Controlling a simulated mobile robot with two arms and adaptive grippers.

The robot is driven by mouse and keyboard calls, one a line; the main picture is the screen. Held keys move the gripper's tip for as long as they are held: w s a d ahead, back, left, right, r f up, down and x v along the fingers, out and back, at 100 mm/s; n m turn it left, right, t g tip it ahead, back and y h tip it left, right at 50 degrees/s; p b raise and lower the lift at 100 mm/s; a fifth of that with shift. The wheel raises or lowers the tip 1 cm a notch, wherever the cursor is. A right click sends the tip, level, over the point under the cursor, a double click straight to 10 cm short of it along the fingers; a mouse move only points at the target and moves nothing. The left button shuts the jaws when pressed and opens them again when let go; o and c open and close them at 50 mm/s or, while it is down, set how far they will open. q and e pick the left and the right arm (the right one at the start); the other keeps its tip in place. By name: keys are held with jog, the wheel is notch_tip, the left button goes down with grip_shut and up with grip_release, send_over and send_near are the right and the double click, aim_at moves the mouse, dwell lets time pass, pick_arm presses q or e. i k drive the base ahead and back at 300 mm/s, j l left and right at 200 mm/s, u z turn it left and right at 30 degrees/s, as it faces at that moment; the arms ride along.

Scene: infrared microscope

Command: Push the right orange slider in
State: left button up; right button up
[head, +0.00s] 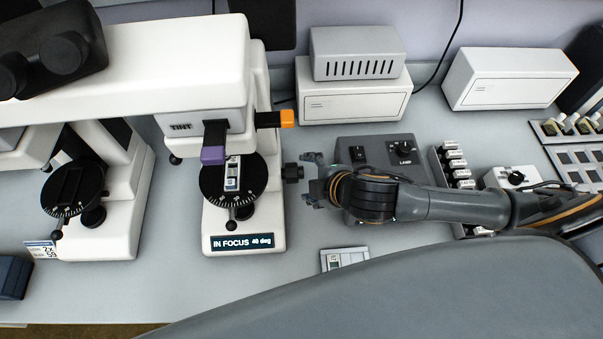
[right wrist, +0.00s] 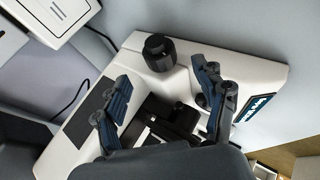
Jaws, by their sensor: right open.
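The right orange slider (head: 287,117) is the orange end of a black bar sticking out from the right side of the white microscope head (head: 190,105) in the head view. It does not show in the right wrist view. My right gripper (head: 308,179) is open, below and slightly right of the slider in the picture, beside the black focus knob (head: 292,172). In the right wrist view its two fingers (right wrist: 165,92) are spread, with the knob (right wrist: 158,50) showing beyond them. I cannot tell whether a finger touches the knob. My left gripper is out of view.
A purple-ended slider (head: 214,154) sticks out at the microscope's front, above the round stage (head: 234,180). A lamp control box (head: 385,155) lies under and behind my right arm. White boxes (head: 355,108) stand at the back. A slide holder (head: 345,258) lies in front.

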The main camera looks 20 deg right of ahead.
aim_at(284, 119)
jog(key=k, duration=1.5)
